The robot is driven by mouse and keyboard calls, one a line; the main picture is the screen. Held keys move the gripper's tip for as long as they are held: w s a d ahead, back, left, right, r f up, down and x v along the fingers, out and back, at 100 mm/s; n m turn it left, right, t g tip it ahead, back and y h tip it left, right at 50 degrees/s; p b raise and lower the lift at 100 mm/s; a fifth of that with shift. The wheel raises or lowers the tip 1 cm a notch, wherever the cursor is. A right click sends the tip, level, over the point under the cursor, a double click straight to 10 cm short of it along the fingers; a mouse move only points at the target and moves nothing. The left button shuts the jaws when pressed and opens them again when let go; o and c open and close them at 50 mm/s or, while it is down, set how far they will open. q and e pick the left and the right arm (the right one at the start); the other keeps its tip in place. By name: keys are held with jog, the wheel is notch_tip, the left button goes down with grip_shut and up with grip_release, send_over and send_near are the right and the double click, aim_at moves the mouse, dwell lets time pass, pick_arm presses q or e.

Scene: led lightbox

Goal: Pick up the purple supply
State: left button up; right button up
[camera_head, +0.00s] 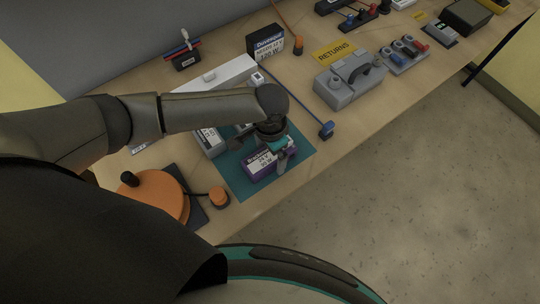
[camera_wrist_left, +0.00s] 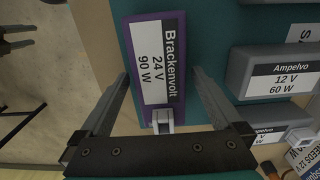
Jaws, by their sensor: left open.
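The purple supply (camera_head: 262,160) is a purple box with a white label, lying on the teal mat (camera_head: 236,184). In the left wrist view the purple supply (camera_wrist_left: 157,65) reads "Brackenvolt 24 V 90 W". My left gripper (camera_head: 282,160) is over it from above and hides part of it. In the left wrist view my left gripper (camera_wrist_left: 161,75) is open, one finger on each long side of the box. Whether the fingers touch it I cannot tell. A dark two-pronged part at the upper left edge of that view may be my right gripper.
A grey supply (camera_wrist_left: 280,72) labelled "Ampelvo 12 V 60 W" lies beside the purple one, with another grey supply (camera_wrist_left: 265,118) near it. An orange disc (camera_head: 152,194) and a blue-ended cable (camera_head: 326,130) flank the mat. A grey returns-side fixture (camera_head: 350,82) stands farther right.

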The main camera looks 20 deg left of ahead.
pick_arm(q)
jog(key=shift+f, duration=0.35)
jog(key=shift+c, duration=0.2)
grip_shut()
dwell(0.4)
jog(key=shift+r, duration=0.1)
